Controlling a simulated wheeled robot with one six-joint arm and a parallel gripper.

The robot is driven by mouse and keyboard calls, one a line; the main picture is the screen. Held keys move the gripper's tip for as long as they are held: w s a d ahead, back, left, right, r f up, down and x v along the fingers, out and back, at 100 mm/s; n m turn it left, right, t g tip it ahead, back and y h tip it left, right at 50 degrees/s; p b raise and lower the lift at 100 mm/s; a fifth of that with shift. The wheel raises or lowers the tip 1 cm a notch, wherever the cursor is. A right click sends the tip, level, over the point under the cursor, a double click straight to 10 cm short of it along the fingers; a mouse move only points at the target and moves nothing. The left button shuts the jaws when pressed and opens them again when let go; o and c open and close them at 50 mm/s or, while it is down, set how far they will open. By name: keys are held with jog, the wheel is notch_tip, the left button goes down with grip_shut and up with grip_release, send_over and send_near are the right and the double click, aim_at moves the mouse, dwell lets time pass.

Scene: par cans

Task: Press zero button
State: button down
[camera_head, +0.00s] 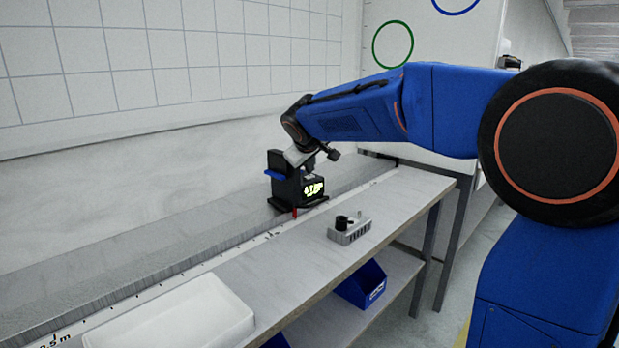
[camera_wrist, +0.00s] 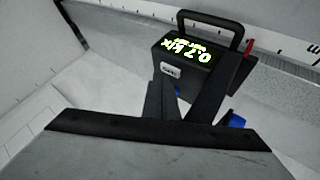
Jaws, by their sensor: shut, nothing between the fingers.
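A black meter (camera_head: 283,190) with a lit yellow-green display stands on the bench by the wall. In the wrist view the meter (camera_wrist: 215,77) has a handle and a display with upside-down digits, perhaps 0.7 klx. A small pale button (camera_wrist: 170,70) sits on the face beside the display; its lettering is too blurred to read surely. My gripper (camera_wrist: 163,88) is shut and empty, its tips just below the button in the picture. I cannot tell whether they touch it. In the head view my gripper (camera_head: 309,168) is just above the display, partly hidden.
A grey block with a black knob (camera_head: 349,231) stands on the bench to the right. A white tray (camera_head: 180,320) lies at the near left. A blue bin (camera_head: 362,285) is on the lower shelf. The bench between tray and block is clear.

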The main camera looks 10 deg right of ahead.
aim_at(309, 180)
jog(key=shift+f, duration=0.4)
dwell(0.4)
jog(key=shift+r, duration=0.8)
jog(key=shift+r, duration=0.1)
notch_tip(309, 180, up, 5)
jog(key=shift+f, duration=0.1)
dwell(0.7)
dwell(0.4)
